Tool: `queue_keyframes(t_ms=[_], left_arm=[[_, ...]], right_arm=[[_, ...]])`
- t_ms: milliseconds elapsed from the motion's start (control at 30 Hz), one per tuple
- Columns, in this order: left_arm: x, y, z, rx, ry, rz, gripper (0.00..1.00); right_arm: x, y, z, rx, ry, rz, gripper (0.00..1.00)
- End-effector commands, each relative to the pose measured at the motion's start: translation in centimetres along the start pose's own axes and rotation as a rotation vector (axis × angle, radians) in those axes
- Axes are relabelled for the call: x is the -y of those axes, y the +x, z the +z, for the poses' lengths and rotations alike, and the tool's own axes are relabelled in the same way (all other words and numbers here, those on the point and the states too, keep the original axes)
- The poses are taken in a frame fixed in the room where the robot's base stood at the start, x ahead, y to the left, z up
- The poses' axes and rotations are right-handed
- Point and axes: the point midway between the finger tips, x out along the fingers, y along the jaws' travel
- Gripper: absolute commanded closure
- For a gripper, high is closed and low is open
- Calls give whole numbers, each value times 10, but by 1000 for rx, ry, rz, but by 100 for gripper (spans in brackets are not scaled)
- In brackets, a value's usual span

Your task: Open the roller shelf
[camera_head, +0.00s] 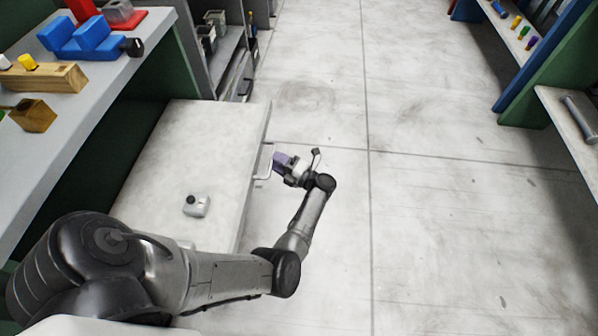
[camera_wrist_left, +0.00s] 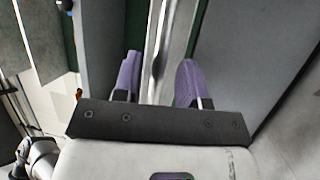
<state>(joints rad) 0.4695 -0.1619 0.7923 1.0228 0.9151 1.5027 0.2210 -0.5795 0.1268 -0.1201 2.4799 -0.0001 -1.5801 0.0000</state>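The roller shelf (camera_head: 165,150) is a pale flat board at lower left, standing out from under the left workbench. Its light bracket-shaped handle (camera_head: 264,162) is on its right-hand front edge. My left gripper (camera_head: 277,161), with purple fingers, is right at the handle. In the left wrist view the two fingers (camera_wrist_left: 158,70) stand apart, with a shiny metal strip running between and beyond them. I see no clear grip on the handle, and contact is hard to tell. My right gripper is not in view.
A small grey device with a black knob (camera_head: 197,205) sits on the shelf. The left workbench (camera_head: 120,82) holds blue and wooden blocks. A grey rack (camera_head: 222,50) stands beyond the shelf. The floor (camera_head: 400,220) to the right is clear; green-sided benches stand at far right.

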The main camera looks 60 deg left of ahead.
Motion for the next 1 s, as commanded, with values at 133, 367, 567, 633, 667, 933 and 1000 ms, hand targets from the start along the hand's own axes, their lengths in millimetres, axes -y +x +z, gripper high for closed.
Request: queue_keyframes(t_ms=[133,367,567,633,667,933,1000], left_arm=[[-1,-32,1,4,1,-4,61],[0,-75,1,3,0,-4,61],[0,-100,1,2,-1,-2,61],[0,-105,1,2,0,-2,61],[0,-107,1,1,0,-1,61],[-1,-113,0,1,-2,-1,61],[-1,-113,0,1,-2,-1,61]], right_arm=[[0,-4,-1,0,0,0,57],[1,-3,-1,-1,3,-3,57],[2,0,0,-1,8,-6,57],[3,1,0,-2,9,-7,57],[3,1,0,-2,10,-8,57],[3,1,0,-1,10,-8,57],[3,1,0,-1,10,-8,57]])
